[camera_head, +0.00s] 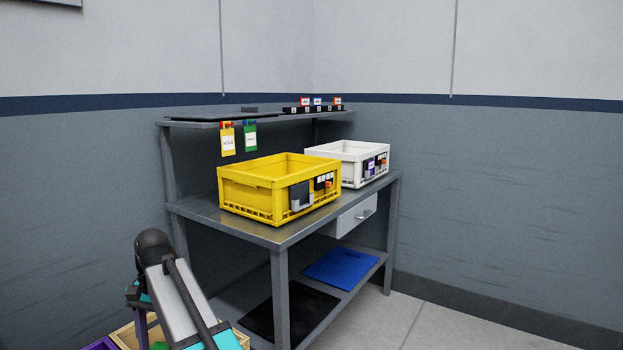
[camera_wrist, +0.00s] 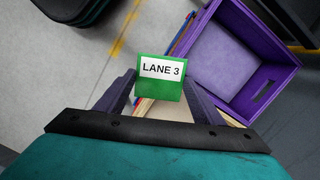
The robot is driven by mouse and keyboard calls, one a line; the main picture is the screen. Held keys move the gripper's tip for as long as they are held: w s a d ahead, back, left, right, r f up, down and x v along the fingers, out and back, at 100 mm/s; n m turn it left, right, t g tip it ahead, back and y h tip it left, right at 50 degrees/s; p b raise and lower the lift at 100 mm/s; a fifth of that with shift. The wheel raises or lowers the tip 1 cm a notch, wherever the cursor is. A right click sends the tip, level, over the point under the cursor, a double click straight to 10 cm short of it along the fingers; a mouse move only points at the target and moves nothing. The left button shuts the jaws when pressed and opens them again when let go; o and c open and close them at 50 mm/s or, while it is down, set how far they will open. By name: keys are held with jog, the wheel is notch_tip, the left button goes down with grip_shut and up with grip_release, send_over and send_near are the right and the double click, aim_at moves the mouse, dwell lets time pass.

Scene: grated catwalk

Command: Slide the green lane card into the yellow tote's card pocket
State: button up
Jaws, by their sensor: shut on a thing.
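The green lane card (camera_wrist: 160,92) has a white label reading "LANE 3". In the wrist view my gripper (camera_wrist: 159,84) is shut on it, a dark finger at each side, with the label facing the camera. The yellow tote (camera_head: 250,188) stands on the workbench in the head view. A dark grey card pocket (camera_head: 301,195) is on its near face, beside small black and orange pieces. My gripper and the card are well apart from the tote; my arm is low at the left of the head view, and the fingers cannot be made out there.
A white tote (camera_head: 350,155) stands behind the yellow one on the workbench (camera_head: 285,236). Yellow (camera_head: 228,140) and green (camera_head: 250,138) tags hang from the shelf (camera_head: 200,122). A purple crate (camera_wrist: 218,60) is close to my gripper, at right. Floor right of the bench is clear.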

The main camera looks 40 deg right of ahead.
notch_tip(320, 180, up, 24)
jog(key=p, duration=2.3)
jog(key=w+d+m+t+y, duration=0.3)
jog(key=d+m+y, duration=0.3)
jog(key=d, duration=0.6)
jog(key=w+d+m+t+y, duration=0.35)
jog(key=d+m, duration=0.35)
jog(key=d, duration=0.5)
jog(key=s+d+r+m+t+h, duration=0.2)
jog(key=s+d+m+t, duration=0.1)
jog(key=d, duration=0.7)
jog(key=s+d+r+m+t+h, duration=0.2)
jog(key=s+d+m+t, duration=0.2)
jog(key=d, duration=0.7)
jog(key=s+d+r+m+t+h, duration=0.2)
jog(key=s+d+t, duration=0.3)
jog(key=d, duration=0.5)
jog(key=shift+d+r+m+t+h+b, duration=0.35)
jog(key=shift+m+t, duration=0.35)
jog(key=shift+t, duration=0.35)
